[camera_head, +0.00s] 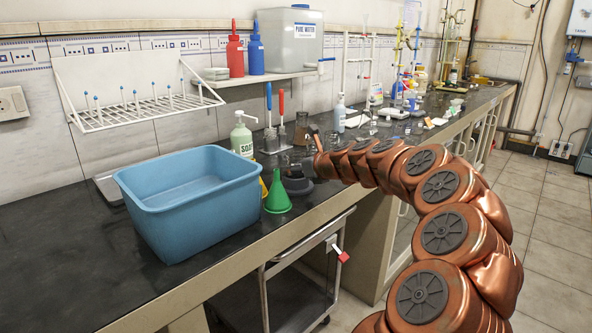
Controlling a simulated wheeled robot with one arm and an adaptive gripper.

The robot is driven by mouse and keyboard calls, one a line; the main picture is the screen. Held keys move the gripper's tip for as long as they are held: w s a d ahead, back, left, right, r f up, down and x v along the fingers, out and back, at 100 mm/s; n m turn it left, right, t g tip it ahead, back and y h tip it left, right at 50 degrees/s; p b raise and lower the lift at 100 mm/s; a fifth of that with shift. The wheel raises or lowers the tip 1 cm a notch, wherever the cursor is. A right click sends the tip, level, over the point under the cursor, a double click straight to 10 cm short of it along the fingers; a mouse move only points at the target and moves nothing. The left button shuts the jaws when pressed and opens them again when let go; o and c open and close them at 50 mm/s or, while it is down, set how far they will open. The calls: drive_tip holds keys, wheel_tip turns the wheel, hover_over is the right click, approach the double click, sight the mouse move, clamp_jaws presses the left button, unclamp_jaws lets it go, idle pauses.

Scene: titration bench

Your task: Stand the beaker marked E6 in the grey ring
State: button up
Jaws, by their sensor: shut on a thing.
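My arm reaches in from the lower right, and its far end hangs over the bench in the middle of the view. My gripper (311,147) is small and dark there, shut on what looks like a clear glass beaker (291,164). The E6 mark cannot be read, and the fingers are hard to make out. A dark grey round thing (297,186), perhaps the grey ring, lies on the bench just below, right of the green funnel (277,194). Whether the beaker touches it cannot be told.
A blue basin (190,200) stands on the black bench (50,245) at left. A soap bottle (242,136) and brushes (268,105) stand behind the funnel. More glassware and stands (398,80) fill the bench's far part. A trolley (290,290) stands below the front edge.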

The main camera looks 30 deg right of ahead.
drive_tip(key=shift+f, duration=0.25)
